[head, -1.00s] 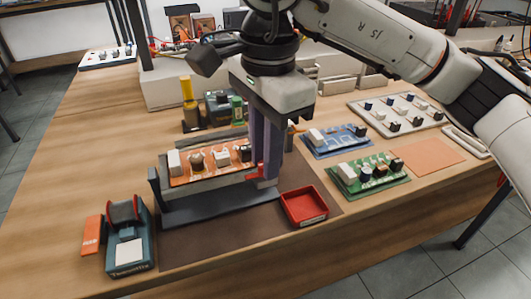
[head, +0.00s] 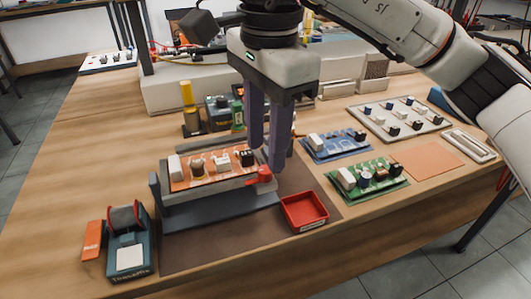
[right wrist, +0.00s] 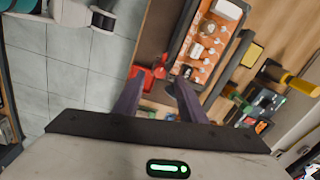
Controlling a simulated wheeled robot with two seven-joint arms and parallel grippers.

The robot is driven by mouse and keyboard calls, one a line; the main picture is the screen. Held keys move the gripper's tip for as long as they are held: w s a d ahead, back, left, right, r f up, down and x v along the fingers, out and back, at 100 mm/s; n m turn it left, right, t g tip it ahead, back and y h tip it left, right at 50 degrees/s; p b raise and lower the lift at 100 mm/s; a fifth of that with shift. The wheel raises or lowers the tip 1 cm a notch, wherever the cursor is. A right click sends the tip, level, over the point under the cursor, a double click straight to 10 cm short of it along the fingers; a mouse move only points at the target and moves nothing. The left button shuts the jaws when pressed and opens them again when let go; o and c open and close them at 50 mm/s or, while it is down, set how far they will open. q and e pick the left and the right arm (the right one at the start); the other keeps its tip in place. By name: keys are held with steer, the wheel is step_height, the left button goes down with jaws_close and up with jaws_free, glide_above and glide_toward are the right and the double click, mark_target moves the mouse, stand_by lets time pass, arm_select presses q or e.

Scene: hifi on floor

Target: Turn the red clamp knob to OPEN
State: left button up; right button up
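The red clamp knob (head: 264,175) sits at the right end of a grey clamp fixture (head: 222,196) that holds an orange circuit board (head: 180,184). I cannot read any OPEN marking or tell the knob's setting. My right gripper (head: 266,160) points down with two purple fingers apart, just above and beside the knob. Nothing shows between the fingers. In the right wrist view, the knob (right wrist: 159,71) lies beyond the gap between the fingertips (right wrist: 157,85), and contact cannot be made out.
A red tray (head: 305,211) stands just right of the fixture on a brown mat (head: 215,240). Blue (head: 338,145) and green (head: 366,180) boards lie to the right. A tape dispenser (head: 129,250) stands front left. A yellow-topped tool (head: 188,100) stands behind.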

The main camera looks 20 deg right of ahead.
mark_target(266, 171)
step_height(266, 171, up, 6)
steer(key=p, duration=0.1)
steer(key=shift+s+r, duration=0.15)
steer(key=shift+r, duration=0.1)
